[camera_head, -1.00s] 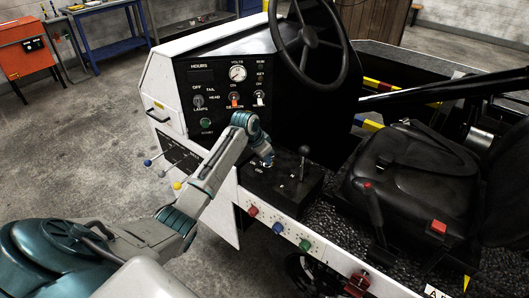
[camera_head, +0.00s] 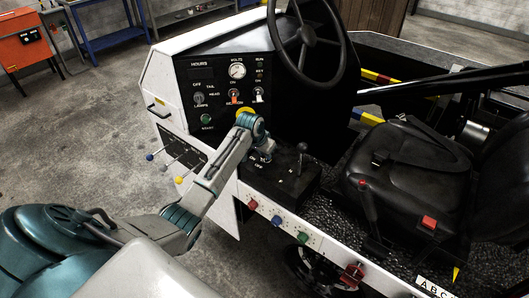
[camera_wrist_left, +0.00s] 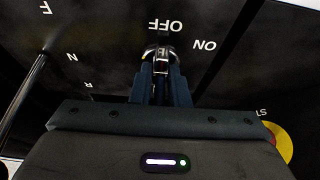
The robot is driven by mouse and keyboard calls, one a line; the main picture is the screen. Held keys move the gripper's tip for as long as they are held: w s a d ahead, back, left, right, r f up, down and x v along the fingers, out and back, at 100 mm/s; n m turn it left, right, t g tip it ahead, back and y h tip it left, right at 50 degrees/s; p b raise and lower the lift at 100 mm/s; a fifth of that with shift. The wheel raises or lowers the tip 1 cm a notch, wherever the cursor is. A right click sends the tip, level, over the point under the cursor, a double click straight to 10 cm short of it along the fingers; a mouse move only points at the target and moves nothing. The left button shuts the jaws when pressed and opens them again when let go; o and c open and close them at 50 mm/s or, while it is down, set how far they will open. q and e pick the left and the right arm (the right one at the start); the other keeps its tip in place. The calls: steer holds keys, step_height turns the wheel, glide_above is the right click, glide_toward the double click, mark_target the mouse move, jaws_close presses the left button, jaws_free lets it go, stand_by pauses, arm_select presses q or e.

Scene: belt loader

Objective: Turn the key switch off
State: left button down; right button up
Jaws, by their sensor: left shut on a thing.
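The key switch (camera_wrist_left: 157,52) is a small metal switch on a black panel, just beside the white OFF label in the left wrist view. ON and a partly hidden ST label are to the right. My left gripper (camera_wrist_left: 160,70) is shut on the key, its dark fingers on both sides of it. The fingers hide most of the key, so I cannot tell exactly which label it points to. In the head view my left gripper (camera_head: 263,154) reaches down to the black console beside the steering column. My right gripper is not in view.
A gear lever (camera_head: 302,157) marked F, N, R stands right of my gripper. The steering wheel (camera_head: 306,38) is above. A yellow-ringed button (camera_wrist_left: 283,142) is close by. Toggle switches (camera_head: 235,97) are on the dash, the seat (camera_head: 410,160) at right.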

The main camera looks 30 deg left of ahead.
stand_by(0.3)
arm_select(q)
steer(key=c, duration=1.4)
jaws_free()
steer(key=b+v, duration=0.3)
steer(key=v, duration=0.7)
steer(key=shift+s+r, duration=0.1)
steer(key=shift+r, duration=0.3)
